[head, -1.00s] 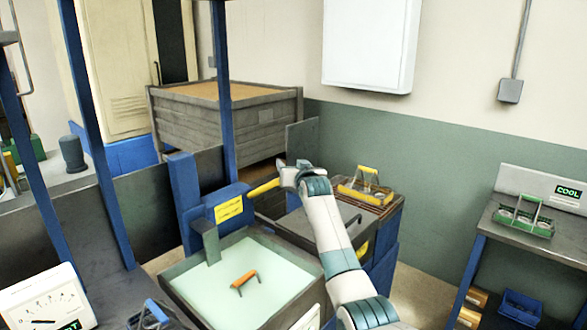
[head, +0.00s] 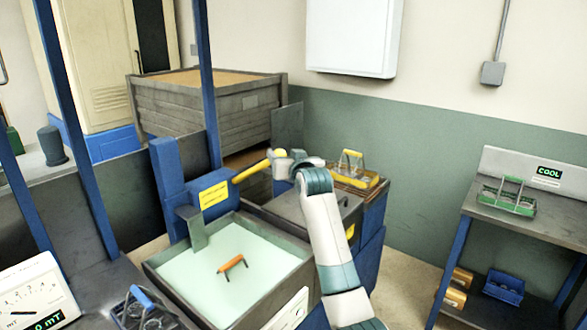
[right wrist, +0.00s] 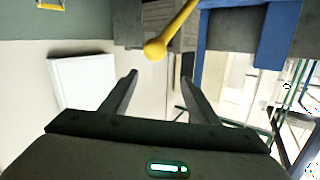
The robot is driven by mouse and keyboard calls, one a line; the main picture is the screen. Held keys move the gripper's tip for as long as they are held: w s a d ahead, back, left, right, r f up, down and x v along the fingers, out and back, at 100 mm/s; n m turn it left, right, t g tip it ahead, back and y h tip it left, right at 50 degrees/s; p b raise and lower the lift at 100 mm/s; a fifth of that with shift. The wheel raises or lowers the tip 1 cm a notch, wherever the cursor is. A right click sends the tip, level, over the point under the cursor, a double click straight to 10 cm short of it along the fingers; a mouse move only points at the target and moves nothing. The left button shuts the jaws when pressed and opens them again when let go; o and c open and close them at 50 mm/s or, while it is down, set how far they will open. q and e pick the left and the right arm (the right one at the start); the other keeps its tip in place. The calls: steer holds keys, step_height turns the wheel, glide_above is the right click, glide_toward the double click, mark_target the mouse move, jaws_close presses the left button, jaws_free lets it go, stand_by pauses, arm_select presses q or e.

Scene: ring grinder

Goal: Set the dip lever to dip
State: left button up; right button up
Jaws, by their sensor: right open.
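The dip lever (head: 252,171) is a yellow bar with a round knob. It sticks out to the right and slightly up from a blue post (head: 172,180) with a yellow label, beside the tank. My right gripper (head: 280,160) is at the knob end of the lever. In the right wrist view, my right gripper (right wrist: 158,78) is open, and the yellow lever's knob (right wrist: 155,49) appears between and just beyond its fingertips. I cannot tell whether they touch it. My left gripper is not in view.
A tank (head: 180,268) of pale liquid, with an orange handle (head: 231,263) in it, stands below the lever. A yellow-handled basket (head: 352,178) stands behind my right arm. A bench (head: 478,207) with a green basket (head: 508,199) is at right. A meter (head: 32,296) is at lower left.

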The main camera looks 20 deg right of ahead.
steer(key=s+b, duration=0.2)
steer(key=s, duration=0.6)
steer(key=shift+a+r, duration=0.25)
steer(key=shift+r, duration=0.2)
steer(key=shift+s+f, duration=0.1)
